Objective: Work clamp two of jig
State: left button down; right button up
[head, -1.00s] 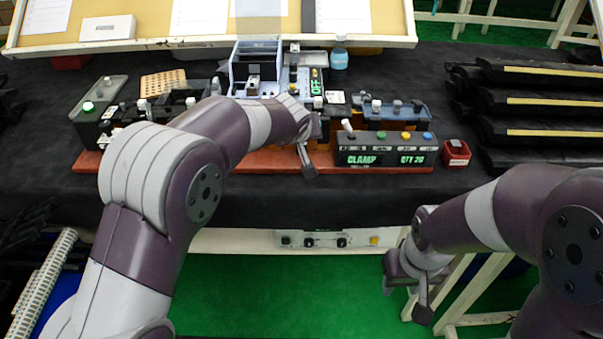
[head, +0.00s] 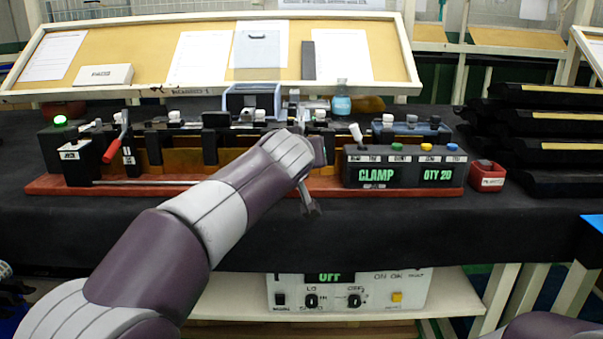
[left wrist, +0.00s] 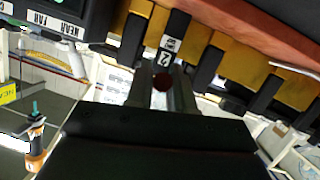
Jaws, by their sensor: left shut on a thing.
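The jig is a long fixture on a red-brown base (head: 230,184) across the table, with a row of dark clamps over amber parts. Clamp two (left wrist: 172,40) carries a black "2" label in the left wrist view, where the picture is tilted. My left gripper (left wrist: 164,74) is shut on its dark red handle knob (left wrist: 163,81), which shows between the fingers. In the head view my left wrist hides this clamp and the fingertips. Another clamp's red handle (head: 116,146) stands raised at the jig's left end. My right gripper is out of view.
A control box (head: 405,168) reading CLAMP and QTY 20 stands right of my left wrist, beside a small red bin (head: 487,176). Black trim strips (head: 545,130) are stacked at right. A tilted paper board (head: 385,65) stands behind. A green lamp (head: 60,120) glows at left.

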pick_arm(q)
jog(key=shift+f, duration=0.35)
jog(key=c, duration=1.1)
grip_release()
jog(key=shift+r, duration=0.1)
jog(key=v, duration=1.2)
jog(key=shift+s+b, duration=0.35)
jog(key=shift+b, duration=0.05)
